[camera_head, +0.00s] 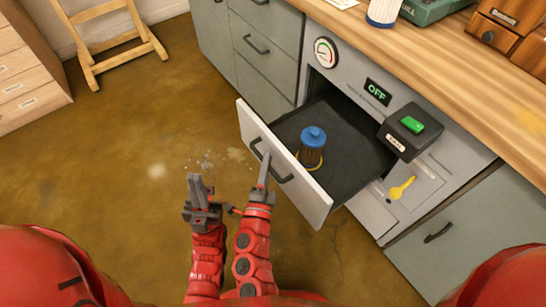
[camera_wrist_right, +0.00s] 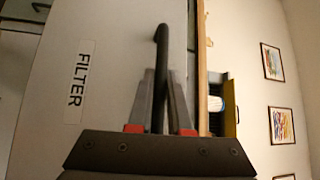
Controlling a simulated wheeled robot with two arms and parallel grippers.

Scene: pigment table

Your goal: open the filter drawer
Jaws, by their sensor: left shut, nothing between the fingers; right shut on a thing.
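The filter drawer (camera_head: 318,202) stands pulled out from the grey cabinet, its dark inside showing. A filter with a blue cap (camera_head: 313,136) stands upright in it, with a yellow ring at its base. My right gripper (camera_head: 265,165) is shut on the dark drawer handle (camera_head: 285,178). In the right wrist view its fingers (camera_wrist_right: 159,90) close around the handle (camera_wrist_right: 161,45), beside the FILTER label (camera_wrist_right: 80,82) on the drawer front. My left gripper (camera_head: 199,188) is shut and empty, to the left of the right gripper and apart from the drawer.
Above the drawer are a gauge (camera_head: 326,52), an OFF display (camera_head: 378,92) and a black box with a green switch (camera_head: 412,124). A yellow key-like piece (camera_head: 402,188) is at lower right. The floor around is open.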

